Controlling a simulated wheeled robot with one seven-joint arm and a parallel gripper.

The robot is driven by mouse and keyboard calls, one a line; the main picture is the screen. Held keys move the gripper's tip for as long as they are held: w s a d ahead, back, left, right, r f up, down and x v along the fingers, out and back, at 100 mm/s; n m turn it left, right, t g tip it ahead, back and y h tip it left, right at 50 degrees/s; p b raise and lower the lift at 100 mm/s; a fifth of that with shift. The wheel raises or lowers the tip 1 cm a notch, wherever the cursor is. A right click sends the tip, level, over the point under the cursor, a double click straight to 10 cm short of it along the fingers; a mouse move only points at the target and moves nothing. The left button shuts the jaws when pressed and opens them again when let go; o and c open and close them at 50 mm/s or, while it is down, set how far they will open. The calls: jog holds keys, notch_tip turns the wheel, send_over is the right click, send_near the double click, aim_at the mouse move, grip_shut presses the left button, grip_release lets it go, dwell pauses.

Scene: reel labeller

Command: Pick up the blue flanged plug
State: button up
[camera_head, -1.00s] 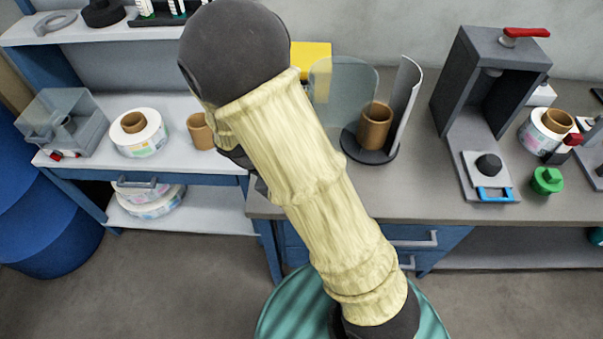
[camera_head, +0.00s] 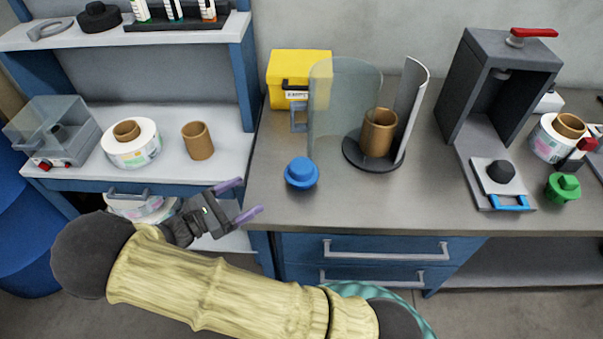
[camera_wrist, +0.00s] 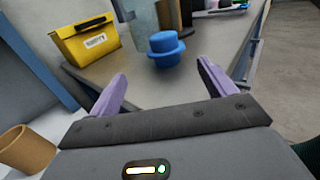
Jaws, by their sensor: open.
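The blue flanged plug (camera_head: 301,173) stands upright on the grey worktop, near its left end. It also shows in the wrist view (camera_wrist: 166,49), beyond and between the open fingers. My gripper (camera_head: 241,199) is open and empty, to the left of the plug and slightly nearer the front, apart from it. In the wrist view, the purple fingers of my gripper (camera_wrist: 160,83) point towards the plug.
A yellow box (camera_head: 299,78) stands behind the plug. A clear curved guard (camera_head: 340,105) and a brown core (camera_head: 378,132) on a dark round base are to its right. A press (camera_head: 500,100) and green plug (camera_head: 563,187) stand farther right. The worktop's front is clear.

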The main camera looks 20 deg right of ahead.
jog(key=p, duration=0.1)
send_near(302, 169)
jog(key=w+d, duration=0.1)
jog(key=d, duration=0.1)
jog(key=w+d+f, duration=0.1)
jog(key=w+d, duration=0.1)
jog(key=shift+w+d, duration=0.15)
jog(key=shift+w, duration=0.15)
jog(key=shift+d, duration=0.1)
jog(key=shift+d, duration=0.15)
jog(key=x, duration=0.3)
jog(key=p+x, duration=0.1)
jog(key=x, duration=0.1)
jog(key=shift+s+d+f, duration=0.15)
jog(key=shift+s+f, duration=0.05)
jog(key=shift+f, duration=0.15)
jog(key=c, duration=1.1)
jog(key=shift+r, duration=0.1)
